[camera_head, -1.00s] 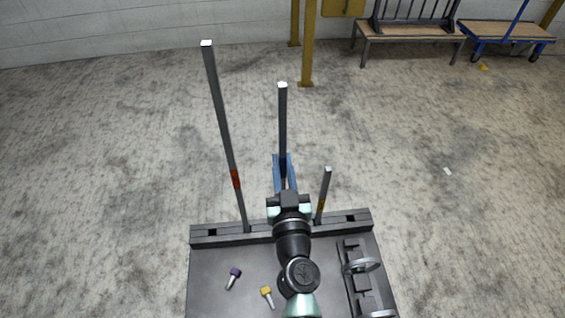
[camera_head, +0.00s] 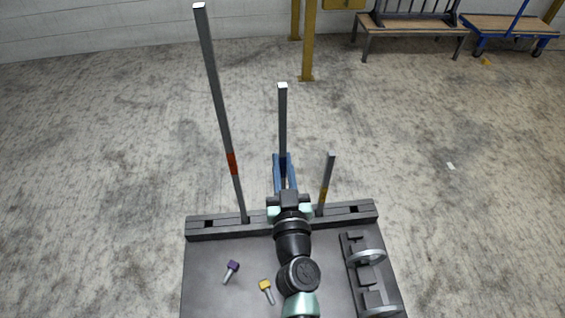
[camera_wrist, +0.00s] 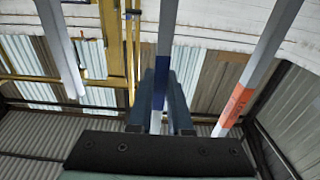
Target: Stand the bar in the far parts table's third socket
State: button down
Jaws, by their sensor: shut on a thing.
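My gripper (camera_head: 287,180) is shut on an upright grey bar (camera_head: 283,115) with a pale top. In the wrist view the held bar (camera_wrist: 167,30) has a dark blue band between the fingers (camera_wrist: 161,105). In the head view my gripper and arm hide the bar's lower end, so I cannot tell whether it touches the rail. The dark table (camera_head: 215,285) has a slotted rail (camera_head: 205,235) along its far edge. Small dark openings show near the rail's left end (camera_head: 208,225) and right end (camera_head: 351,209). The rail's middle is hidden.
A tall bar with a red-orange band (camera_head: 219,100) stands left of my gripper, and a short yellow-banded bar (camera_head: 328,175) close right. Floor beyond is clear.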

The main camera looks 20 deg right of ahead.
notch_tip(320, 180, down, 7)
jog(key=b, duration=0.8)
jog(key=shift+f, duration=0.15)
dwell(4.8)
jog(key=c, duration=0.8)
grip_release()
jog(key=shift+o, duration=0.2)
jog(key=b, duration=0.4)
send_near(283, 185)
jog(key=s+f, duration=0.1)
jog(key=f, duration=0.1)
jog(key=shift+s+a+r, duration=0.4)
jog(key=shift+s, duration=0.2)
